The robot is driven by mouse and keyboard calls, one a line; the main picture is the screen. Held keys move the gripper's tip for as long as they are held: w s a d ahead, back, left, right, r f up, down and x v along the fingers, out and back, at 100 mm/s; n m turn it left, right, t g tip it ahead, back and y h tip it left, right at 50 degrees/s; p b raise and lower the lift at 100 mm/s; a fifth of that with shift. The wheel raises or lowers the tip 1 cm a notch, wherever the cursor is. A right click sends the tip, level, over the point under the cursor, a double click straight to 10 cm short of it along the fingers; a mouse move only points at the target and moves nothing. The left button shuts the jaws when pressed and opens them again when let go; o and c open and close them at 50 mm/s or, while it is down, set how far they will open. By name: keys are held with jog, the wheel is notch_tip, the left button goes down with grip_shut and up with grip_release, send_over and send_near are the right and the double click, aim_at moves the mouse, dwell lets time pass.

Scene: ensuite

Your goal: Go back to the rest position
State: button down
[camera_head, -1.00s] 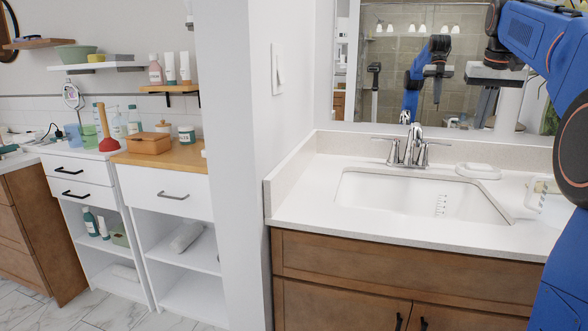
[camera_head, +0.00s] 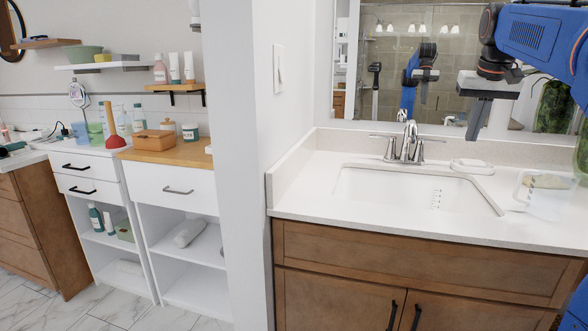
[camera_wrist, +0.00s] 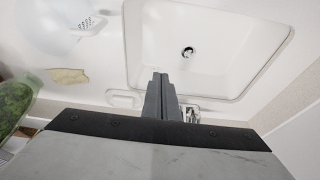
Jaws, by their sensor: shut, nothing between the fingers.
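My gripper (camera_head: 478,117) hangs at the upper right in the head view, in front of the mirror and above the back right of the sink counter. Its fingers point down and touch nothing. In the wrist view its fingers (camera_wrist: 161,98) are together with nothing between them. Below them the wrist view shows the white sink basin (camera_wrist: 195,45) with its dark drain. My blue arm reaches in from the right edge.
A chrome faucet (camera_head: 408,145) stands behind the basin. A soap dish (camera_head: 472,166) and a clear container (camera_head: 545,190) sit on the counter to its right. A mirror (camera_head: 385,60) is behind. A green plant (camera_head: 553,108) is at right. White shelving units (camera_head: 180,215) stand left of the wall.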

jog(key=s+a+f+n, duration=0.1)
jog(key=s+a+f, duration=0.55)
jog(key=s, duration=0.25)
jog(key=s+a+f+n, duration=0.1)
jog(key=s+a+f, duration=0.4)
jog(key=s+f, duration=0.3)
jog(key=s+a+f, duration=0.2)
jog(key=s+f, duration=0.6)
jog(key=f, duration=0.1)
jog(key=s+a+f+n+t+y, duration=0.1)
jog(key=s+a+f, duration=0.2)
jog(key=s+f, duration=0.5)
jog(key=shift+a+f, duration=0.25)
jog(key=shift+f, duration=0.1)
